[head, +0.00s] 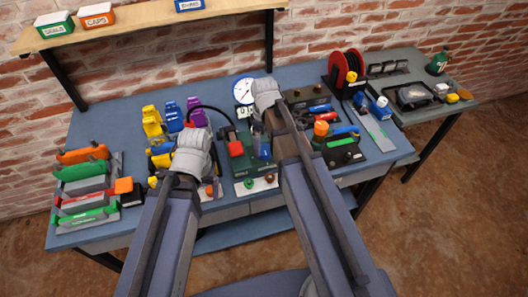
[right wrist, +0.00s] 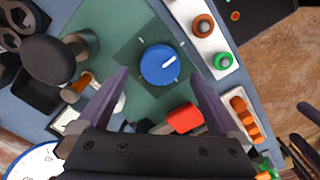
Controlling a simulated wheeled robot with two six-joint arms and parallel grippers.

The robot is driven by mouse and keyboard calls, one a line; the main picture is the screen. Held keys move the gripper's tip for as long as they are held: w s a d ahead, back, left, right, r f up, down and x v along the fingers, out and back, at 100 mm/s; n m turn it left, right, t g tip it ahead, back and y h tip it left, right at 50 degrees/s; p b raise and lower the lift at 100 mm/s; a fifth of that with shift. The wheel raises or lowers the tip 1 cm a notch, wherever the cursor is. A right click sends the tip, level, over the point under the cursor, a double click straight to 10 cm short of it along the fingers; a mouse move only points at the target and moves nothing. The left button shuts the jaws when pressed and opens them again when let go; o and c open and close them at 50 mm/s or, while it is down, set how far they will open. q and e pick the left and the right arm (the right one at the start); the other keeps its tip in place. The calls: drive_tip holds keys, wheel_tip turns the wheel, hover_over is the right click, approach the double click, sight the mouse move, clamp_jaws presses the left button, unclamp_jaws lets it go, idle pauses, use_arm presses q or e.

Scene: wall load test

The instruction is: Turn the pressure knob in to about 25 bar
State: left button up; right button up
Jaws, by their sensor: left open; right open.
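The blue pressure knob (right wrist: 160,65) has a white pointer line, which points to the upper right in the right wrist view. It sits on a dark square on a green panel (right wrist: 103,32). My right gripper (right wrist: 158,78) is open, its fingers on either side of the knob; contact cannot be told. In the head view the knob (head: 264,151) is partly hidden by my right arm. The round white gauge (head: 243,89) stands behind the panel; its reading is too small to tell. My left gripper (right wrist: 299,140) is open at the right edge of the wrist view, away from the knob.
A red block (right wrist: 185,118) is close to the knob. A white strip (right wrist: 212,38) with orange and green knobs lies on its other side. A dark round handle (right wrist: 62,60) rises nearby. Coloured racks and a red reel (head: 346,70) stand elsewhere on the bench.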

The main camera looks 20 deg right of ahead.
sight(264, 149)
wheel_tip(264, 149, down, 3)
drive_tip(key=shift+f+b, duration=0.2)
drive_tip(key=shift+b, duration=1)
drive_tip(key=c, duration=1.4)
